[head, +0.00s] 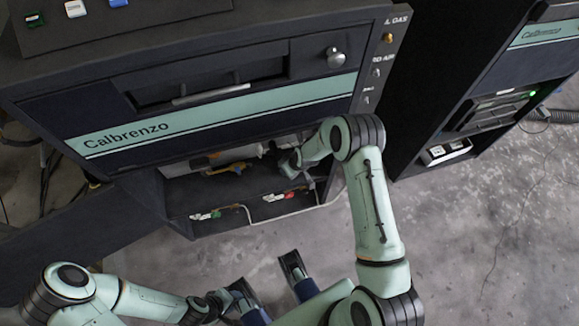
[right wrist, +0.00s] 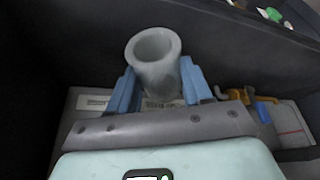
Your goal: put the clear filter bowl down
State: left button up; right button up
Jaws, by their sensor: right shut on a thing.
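The clear filter bowl (right wrist: 154,62) is a grey, see-through, open-mouthed cylinder in the right wrist view. My right gripper (right wrist: 157,82) is shut on it, with one blue finger on each side. The bowl's open mouth faces the camera, and its lower end is hidden behind the gripper. In the head view my right gripper (head: 277,155) reaches into the open lower bay of the Calbrenzo cabinet (head: 215,118); the bowl cannot be made out there. My left gripper (head: 270,284) is outside the cabinet, near the bottom of the head view, with its fingers apart and empty.
A label strip (right wrist: 95,102) lies near the bowl. Dark walls surround the right gripper. A second cabinet (head: 490,90) stands right.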

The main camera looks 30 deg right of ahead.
pick_arm(q)
jog(key=shift+w+a+f+b, duration=0.2)
jog(key=shift+w+f+b, duration=0.15)
jog(key=shift+w+f, duration=0.05)
pick_arm(e)
jog(key=shift+f, duration=0.35)
jog(key=o, duration=1.1)
jog(key=shift+c, duration=0.2)
